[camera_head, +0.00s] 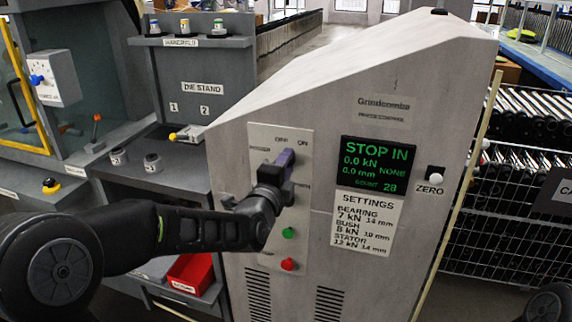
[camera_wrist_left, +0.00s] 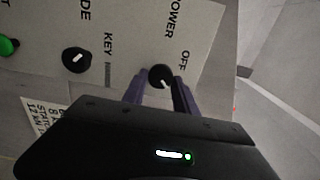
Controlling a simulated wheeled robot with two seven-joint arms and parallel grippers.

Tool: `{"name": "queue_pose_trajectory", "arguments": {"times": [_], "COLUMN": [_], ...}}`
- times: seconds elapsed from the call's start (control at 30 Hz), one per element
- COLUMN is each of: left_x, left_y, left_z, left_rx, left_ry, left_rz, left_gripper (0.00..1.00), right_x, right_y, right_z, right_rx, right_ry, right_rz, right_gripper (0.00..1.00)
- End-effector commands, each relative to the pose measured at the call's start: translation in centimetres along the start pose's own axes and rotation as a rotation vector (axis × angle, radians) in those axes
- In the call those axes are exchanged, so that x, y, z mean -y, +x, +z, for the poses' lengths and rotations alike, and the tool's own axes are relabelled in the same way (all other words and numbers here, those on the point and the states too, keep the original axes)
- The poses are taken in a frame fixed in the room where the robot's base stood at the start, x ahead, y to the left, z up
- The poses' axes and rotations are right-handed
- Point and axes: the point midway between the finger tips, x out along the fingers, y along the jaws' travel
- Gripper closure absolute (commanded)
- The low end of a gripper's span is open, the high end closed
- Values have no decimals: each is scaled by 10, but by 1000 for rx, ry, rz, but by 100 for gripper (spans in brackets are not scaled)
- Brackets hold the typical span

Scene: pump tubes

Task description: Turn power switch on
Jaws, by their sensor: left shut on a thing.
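The power switch (camera_wrist_left: 158,74) is a black round knob with a short white mark, beside the words POWER and OFF on a pale panel in the left wrist view. The mark shows at its lower right in that view. My left gripper (camera_wrist_left: 160,86) has its two purple fingers on either side of the knob and is shut on it. In the head view my left gripper (camera_head: 284,160) is at the upper part of the control panel (camera_head: 263,136), below the labels OFF and ON, and hides the switch. My right gripper is not seen.
A second black knob (camera_wrist_left: 76,59) sits beside the KEY label. Below my left gripper are a green button (camera_head: 288,233) and a red button (camera_head: 288,264). A lit green display (camera_head: 377,165) reads STOP IN. A ZERO button (camera_head: 436,178) is at right; a red bin (camera_head: 190,273) is lower left.

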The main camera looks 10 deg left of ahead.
Motion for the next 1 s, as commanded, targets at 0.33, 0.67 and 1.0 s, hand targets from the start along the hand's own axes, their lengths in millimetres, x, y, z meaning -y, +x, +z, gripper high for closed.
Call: {"name": "queue_pose_trajectory", "arguments": {"times": [0.33, 0.67, 1.0], "left_x": [0, 0, 0], "left_y": [0, -2, -44], "left_z": [0, 0, 0], "left_rx": [0, 0, 0], "left_ry": [0, -1, -3], "left_rz": [1, 0, 0], "left_gripper": [48, 45, 45], "right_x": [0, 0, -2], "right_y": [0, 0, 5], "right_z": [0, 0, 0], "right_rx": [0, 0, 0], "right_ry": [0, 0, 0], "right_rz": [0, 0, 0], "right_gripper": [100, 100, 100]}}
